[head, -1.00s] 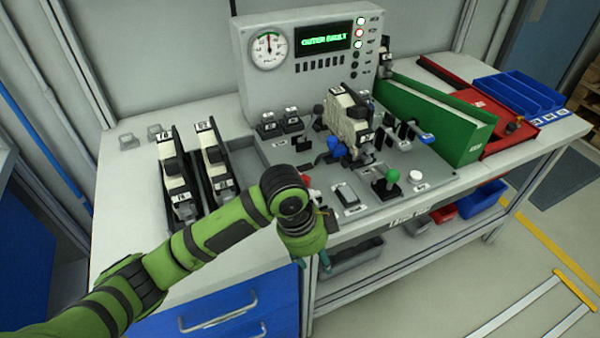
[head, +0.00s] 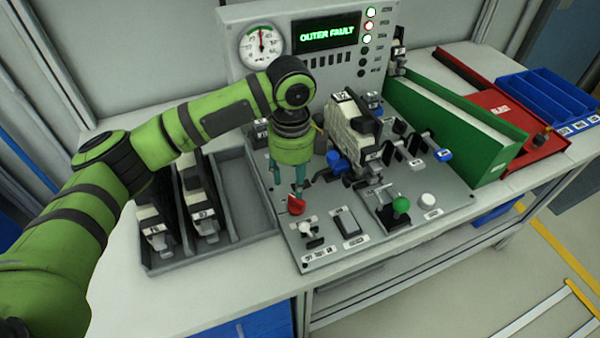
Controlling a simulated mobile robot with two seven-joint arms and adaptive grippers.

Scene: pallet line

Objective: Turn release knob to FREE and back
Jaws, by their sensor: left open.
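My left gripper (head: 287,187) points down over the left part of the control panel (head: 328,250), its teal fingers apart. A red knob (head: 296,205) sits just below the fingertips; I cannot tell whether they touch it. Its label is too small to read, so I cannot confirm that it is the release knob or which way it is set. Other controls are a blue knob (head: 336,160) beside the clamped pale part (head: 352,122), a blue-ended handle (head: 442,155) and a green ball lever (head: 400,204). My right gripper is not in view.
The back console has a gauge (head: 261,46), lit lamps and a display (head: 325,34) reading "OUTER FAULT". A grey tray (head: 250,190) with upright parts stands left. A green bin (head: 455,120), red tray (head: 530,141) and blue bins (head: 545,98) lie right.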

